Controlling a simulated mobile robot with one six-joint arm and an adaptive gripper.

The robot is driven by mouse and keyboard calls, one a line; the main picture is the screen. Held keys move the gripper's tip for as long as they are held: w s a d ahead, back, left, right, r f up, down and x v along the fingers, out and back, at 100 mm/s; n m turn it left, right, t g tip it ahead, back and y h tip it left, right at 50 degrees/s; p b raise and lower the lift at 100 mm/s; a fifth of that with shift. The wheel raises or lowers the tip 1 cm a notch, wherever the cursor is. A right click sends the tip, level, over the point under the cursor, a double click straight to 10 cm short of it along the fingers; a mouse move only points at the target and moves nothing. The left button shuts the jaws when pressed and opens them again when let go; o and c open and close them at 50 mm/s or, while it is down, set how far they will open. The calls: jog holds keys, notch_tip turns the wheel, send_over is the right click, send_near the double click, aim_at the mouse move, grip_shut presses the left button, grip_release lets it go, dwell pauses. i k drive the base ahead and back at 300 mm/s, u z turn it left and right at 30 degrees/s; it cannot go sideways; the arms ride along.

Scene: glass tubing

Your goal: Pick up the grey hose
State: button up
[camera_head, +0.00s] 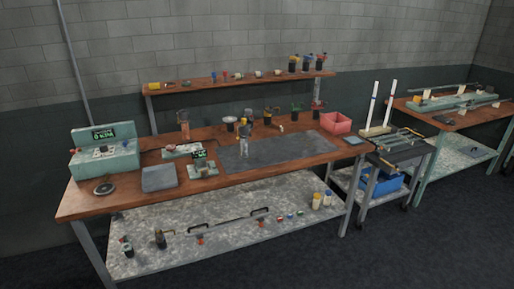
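I cannot make out the grey hose with certainty. A long, thin dark grey piece with bent ends (230,221) lies on the lower shelf of the main bench; at this size I cannot tell whether it is a hose or a rod. A small grey upright item (244,143) stands on the dark mat, also too small to identify. My gripper is not in view.
The wooden bench (95,205) carries a green console (104,150), a grey box (158,179), a dark mat (290,150) and a red bin (336,123). A cart with a blue bin (383,183) stands at right, before another bench. The floor in front is clear.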

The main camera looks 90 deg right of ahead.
aim_at(243, 130)
jog(key=k, duration=1.45)
jog(key=z, duration=2.05)
jog(key=i, duration=0.75)
jog(key=z, duration=0.15)
